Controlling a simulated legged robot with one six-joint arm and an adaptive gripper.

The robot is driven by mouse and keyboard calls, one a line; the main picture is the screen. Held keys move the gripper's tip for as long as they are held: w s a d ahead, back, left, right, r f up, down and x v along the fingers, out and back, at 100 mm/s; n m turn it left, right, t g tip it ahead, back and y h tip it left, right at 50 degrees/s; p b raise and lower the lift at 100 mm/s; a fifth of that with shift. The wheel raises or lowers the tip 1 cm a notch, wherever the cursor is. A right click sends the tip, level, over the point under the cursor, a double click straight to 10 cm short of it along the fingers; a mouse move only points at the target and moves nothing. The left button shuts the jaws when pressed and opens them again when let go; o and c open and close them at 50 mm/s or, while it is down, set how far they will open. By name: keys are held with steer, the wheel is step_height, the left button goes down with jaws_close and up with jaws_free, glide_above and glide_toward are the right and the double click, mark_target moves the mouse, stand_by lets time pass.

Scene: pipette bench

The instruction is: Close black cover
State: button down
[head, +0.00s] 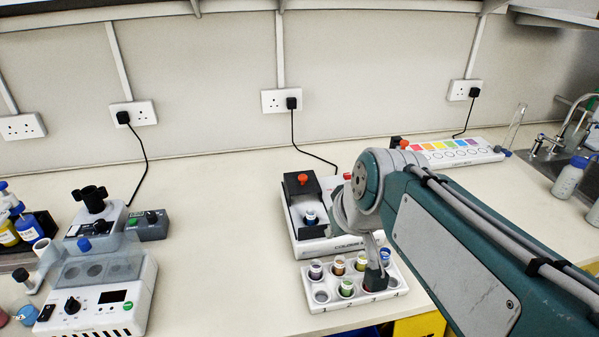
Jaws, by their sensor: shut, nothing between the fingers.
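The black cover (302,186) with an orange-red knob is on the white colorimeter (306,247) at the middle of the bench. It appears raised at the back of the device. A small vial with a blue top (310,217) shows in front of it, uncovered. My gripper (376,283) is shut and empty, pointing down at the right part of a white vial rack (320,303), right of and nearer than the cover. Whether its dark fingertips touch the rack, I cannot tell. My arm hides the colorimeter's right side.
A white device (95,300) and a grey one stand at left. A colour-strip panel (455,152) lies at the back right, near a sink. The bench between the left devices and the colorimeter is clear.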

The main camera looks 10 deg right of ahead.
steer(key=w+r+n+y, duration=0.1)
steer(key=w+n+y, duration=0.1)
steer(key=w, duration=1.4)
steer(key=n+t, duration=0.2)
glide_toward(291, 175)
steer(key=shift+y, duration=0.4)
steer(key=r, duration=0.4)
steer(key=shift+w+d+r, duration=0.2)
steer(key=shift+w+d, duration=0.05)
steer(key=shift+d, duration=0.05)
steer(key=x, duration=0.9)
steer(key=shift+w+a+f, duration=0.15)
steer(key=shift+f, duration=0.15)
steer(key=shift+s+d+f, duration=0.15)
steer(key=shift+s+d, duration=0.15)
steer(key=shift+s, duration=0.25)
steer(key=shift+s+d+f, duration=0.15)
steer(key=shift+s+d, duration=0.15)
steer(key=shift+s, duration=0.3)
steer(key=shift+s+d+f, duration=0.15)
steer(key=shift+s+d, duration=0.15)
steer(key=shift+s, duration=0.25)
